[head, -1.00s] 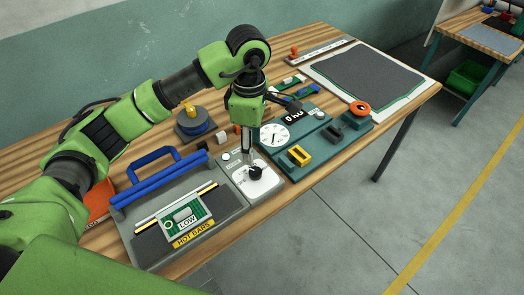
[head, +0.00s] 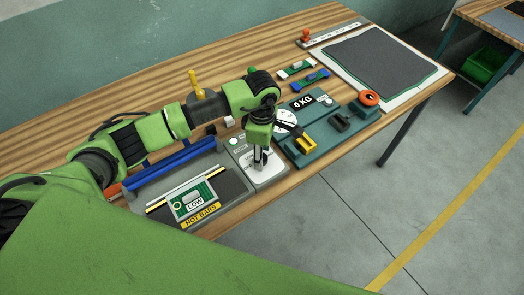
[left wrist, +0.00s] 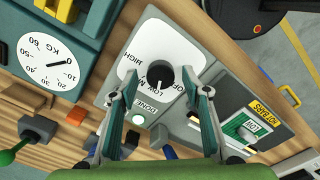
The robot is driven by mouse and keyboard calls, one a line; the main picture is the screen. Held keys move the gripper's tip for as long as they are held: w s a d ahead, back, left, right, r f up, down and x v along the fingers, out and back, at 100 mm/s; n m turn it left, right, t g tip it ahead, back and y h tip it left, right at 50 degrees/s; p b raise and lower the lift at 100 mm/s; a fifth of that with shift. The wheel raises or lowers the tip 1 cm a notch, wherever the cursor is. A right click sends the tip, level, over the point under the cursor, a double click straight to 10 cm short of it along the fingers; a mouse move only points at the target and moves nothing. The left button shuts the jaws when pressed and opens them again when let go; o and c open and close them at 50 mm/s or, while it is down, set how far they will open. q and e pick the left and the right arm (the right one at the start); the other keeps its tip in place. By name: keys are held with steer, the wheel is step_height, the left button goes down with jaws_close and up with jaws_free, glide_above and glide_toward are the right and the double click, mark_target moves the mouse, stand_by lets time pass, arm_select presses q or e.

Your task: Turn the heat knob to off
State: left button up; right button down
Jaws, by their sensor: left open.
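The heat knob (left wrist: 160,77) is a round black knob on a white dial plate (left wrist: 150,48) marked HIGH, LOW and OFF; its exact pointer setting is hard to read. The plate is on a grey control box beside the hot-bar sealer (head: 152,187). In the head view my left gripper (head: 259,168) points down over the white dial and mostly hides the knob. In the left wrist view my left gripper (left wrist: 172,72) is open, with one finger on each side of the knob. I cannot tell whether either finger touches it. My right gripper is not in view.
The sealer's blue handle (head: 175,160) is to the left. A dark netting sheet (head: 375,58) lies at the far right.

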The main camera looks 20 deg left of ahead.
arm_select(q)
steer(key=shift+s+f, duration=0.1)
steer(key=shift+f, duration=0.3)
steer(key=shift+c, duration=0.3)
steer(key=c, duration=1)
steer(key=shift+c, duration=0.2)
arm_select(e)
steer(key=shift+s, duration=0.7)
